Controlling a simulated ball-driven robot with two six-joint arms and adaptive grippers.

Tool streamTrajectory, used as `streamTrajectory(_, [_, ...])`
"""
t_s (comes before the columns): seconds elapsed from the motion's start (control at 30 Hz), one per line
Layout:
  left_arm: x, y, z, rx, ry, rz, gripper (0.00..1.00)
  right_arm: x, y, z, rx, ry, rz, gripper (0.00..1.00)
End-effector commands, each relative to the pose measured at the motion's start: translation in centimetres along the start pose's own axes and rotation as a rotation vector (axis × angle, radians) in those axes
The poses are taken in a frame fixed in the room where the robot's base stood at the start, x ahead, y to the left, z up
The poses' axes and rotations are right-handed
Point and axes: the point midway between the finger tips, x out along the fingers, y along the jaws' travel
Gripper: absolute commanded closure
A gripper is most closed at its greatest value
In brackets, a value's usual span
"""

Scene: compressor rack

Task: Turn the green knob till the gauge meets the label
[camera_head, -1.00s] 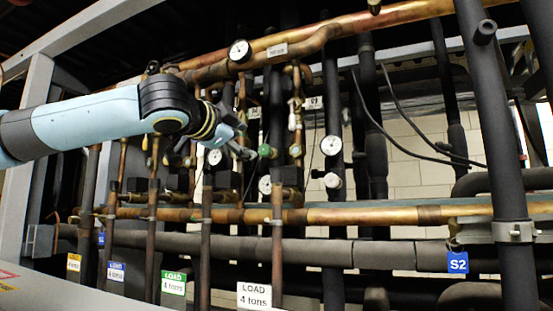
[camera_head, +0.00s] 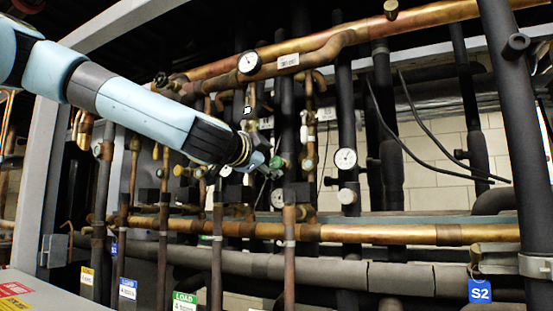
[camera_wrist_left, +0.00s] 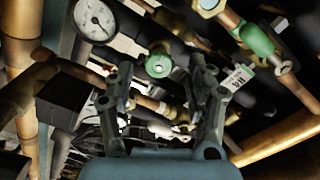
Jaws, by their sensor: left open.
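The green knob (camera_head: 277,162) sits among the upright pipes in the middle of the head view. In the left wrist view the round green knob (camera_wrist_left: 158,66) shows between and beyond the fingertips. My left gripper (camera_head: 268,168) is open close by the knob; its two fingers (camera_wrist_left: 158,76) stand apart on either side of it. I cannot tell whether either finger touches it. A white dial gauge (camera_wrist_left: 94,20) with a dark needle is at the upper left of the wrist view. Which gauge belongs to the knob is unclear. My right gripper is not in view.
Copper pipes (camera_head: 440,234) and dark upright pipes crowd the space around the gripper. Other gauges (camera_head: 249,63) (camera_head: 345,159) and a green LOAD label (camera_head: 184,302) show in the head view.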

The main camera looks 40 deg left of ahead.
Motion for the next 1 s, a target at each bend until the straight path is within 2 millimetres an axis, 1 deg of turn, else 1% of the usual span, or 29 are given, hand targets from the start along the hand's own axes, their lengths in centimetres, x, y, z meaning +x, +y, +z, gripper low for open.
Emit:
streamTrajectory(0.03, [0.8, 0.0, 0.0, 0.011, -0.002, 0.002, 0.45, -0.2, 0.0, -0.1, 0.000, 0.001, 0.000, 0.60])
streamTrajectory(0.13, [2.1, 0.1, -0.1, 0.008, 0.000, 0.003, 0.45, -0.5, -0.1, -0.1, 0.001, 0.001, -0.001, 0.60])
streamTrajectory(0.3, [3.7, 0.1, -0.1, 0.002, 0.001, 0.003, 0.45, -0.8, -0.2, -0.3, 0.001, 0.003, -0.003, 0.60])
streamTrajectory(0.43, [4.1, 0.1, -0.1, -0.002, 0.002, 0.003, 0.45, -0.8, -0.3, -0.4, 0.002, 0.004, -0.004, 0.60])
streamTrajectory(0.67, [4.1, 0.1, -0.1, -0.003, 0.002, 0.002, 0.45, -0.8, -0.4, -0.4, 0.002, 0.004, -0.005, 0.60])
streamTrajectory(0.77, [4.1, 0.1, -0.1, -0.003, 0.002, 0.002, 0.57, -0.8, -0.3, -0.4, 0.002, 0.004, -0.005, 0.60])
streamTrajectory(1.0, [4.1, 0.1, -0.1, -0.003, 0.002, 0.002, 0.88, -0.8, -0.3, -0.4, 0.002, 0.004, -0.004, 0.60])
